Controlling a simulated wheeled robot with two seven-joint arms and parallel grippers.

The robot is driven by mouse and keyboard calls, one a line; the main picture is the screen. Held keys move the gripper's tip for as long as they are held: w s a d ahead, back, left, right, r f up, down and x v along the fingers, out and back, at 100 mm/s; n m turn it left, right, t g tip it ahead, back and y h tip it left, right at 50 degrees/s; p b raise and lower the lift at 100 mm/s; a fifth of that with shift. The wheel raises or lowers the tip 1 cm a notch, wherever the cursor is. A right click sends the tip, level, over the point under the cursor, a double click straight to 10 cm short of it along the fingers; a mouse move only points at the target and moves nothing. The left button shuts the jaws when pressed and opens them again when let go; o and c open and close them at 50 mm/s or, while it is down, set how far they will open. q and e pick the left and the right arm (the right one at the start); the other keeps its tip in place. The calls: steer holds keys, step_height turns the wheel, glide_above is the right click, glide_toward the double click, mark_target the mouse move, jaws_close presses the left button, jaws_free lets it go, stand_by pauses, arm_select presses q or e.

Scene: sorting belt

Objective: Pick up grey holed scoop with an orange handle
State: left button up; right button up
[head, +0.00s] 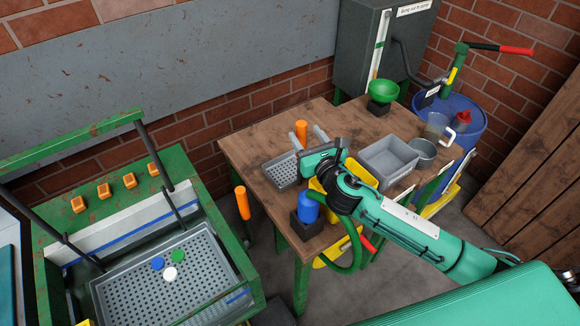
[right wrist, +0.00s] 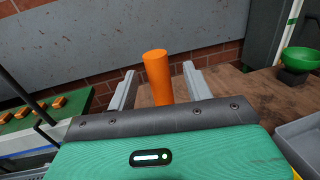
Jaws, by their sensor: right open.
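The grey holed scoop (head: 281,173) lies on the wooden table, near its left part. Its orange handle (head: 301,129) stands up at the far side of my right gripper (head: 309,136). My right gripper is open, with a grey finger on either side of the handle. In the right wrist view the orange handle (right wrist: 158,80) stands between the two fingers of the gripper (right wrist: 160,88), with gaps on both sides. The scoop's holed part is hidden in that view. My left gripper is not in view.
Grey bins (head: 388,160) stand right of my gripper. A blue object (head: 308,207) in a dark holder is at the front edge. A green funnel (head: 383,91) stands at the back. Another orange handle (head: 242,203) rises left of the table. The back left tabletop is clear.

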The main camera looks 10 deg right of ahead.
steer(key=shift+w+a+r+p, duration=0.15)
steer(key=shift+w+p, duration=0.2)
steer(key=shift+w, duration=0.25)
steer(key=w, duration=0.2)
steer(key=w+p, duration=0.1)
steer(key=w, duration=0.1)
steer(key=shift+a+f, duration=0.3)
steer(key=shift+a, duration=0.1)
steer(key=c, duration=1.1)
steer(key=shift+r, duration=0.15)
